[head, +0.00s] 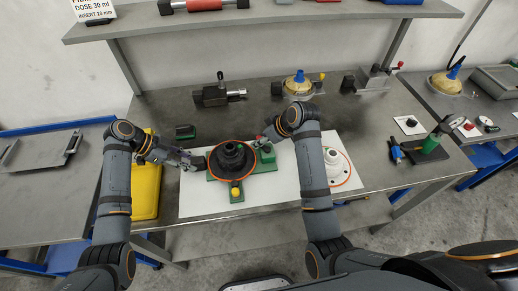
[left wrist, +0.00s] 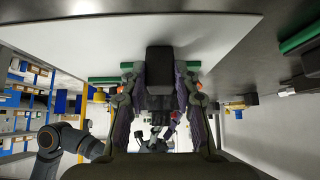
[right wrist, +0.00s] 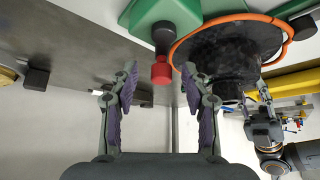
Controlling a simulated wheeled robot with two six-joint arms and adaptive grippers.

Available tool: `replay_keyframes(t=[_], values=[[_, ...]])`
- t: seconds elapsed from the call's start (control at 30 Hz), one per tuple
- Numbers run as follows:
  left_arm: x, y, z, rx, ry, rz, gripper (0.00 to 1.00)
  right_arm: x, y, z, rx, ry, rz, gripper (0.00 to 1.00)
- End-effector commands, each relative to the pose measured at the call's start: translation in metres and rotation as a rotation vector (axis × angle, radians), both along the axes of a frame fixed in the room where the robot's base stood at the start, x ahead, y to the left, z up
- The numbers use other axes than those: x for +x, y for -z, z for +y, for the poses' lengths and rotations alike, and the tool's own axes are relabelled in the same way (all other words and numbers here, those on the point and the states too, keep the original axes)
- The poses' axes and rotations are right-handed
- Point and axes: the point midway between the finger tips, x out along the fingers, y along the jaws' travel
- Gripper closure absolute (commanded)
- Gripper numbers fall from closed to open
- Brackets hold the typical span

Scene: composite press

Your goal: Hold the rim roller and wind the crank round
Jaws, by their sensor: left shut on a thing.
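The device (head: 232,158) on the white mat is a black stepped round body with an orange rim, on a green base. My left gripper (head: 190,161) is shut on a black block at its left side, which I take for the rim roller; the block (left wrist: 159,70) sits between the fingers in the left wrist view. The crank's red knob (right wrist: 161,72) hangs on a black stem by a green block (right wrist: 165,12). My right gripper (right wrist: 160,88) is open, its fingers either side of the knob's line; I cannot tell whether either touches it.
A white round part with an orange ring (head: 336,168) lies right, partly behind my right arm. A yellow bin (head: 146,190) stands left. Several fixtures, including a vice (head: 219,95), line the back of the bench.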

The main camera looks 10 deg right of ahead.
Motion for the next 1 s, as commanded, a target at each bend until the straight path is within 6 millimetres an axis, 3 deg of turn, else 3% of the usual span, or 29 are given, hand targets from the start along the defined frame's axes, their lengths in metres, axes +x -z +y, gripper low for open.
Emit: replay_keyframes(t=[0.27,0.7,1.0], values=[[0.0,0.0,0.0,0.0,0.001,-0.001,1.0,-0.002,-0.006,-0.002,0.002,-0.001,-0.001,0.53],[0.0,0.0,0.0,0.0,0.001,-0.001,1.0,-0.042,-0.084,-0.038,-0.003,0.0,-0.004,0.53],[0.0,0.0,0.0,-0.001,0.001,-0.001,1.0,-0.051,-0.1,-0.044,0.001,-0.001,0.001,0.53]])
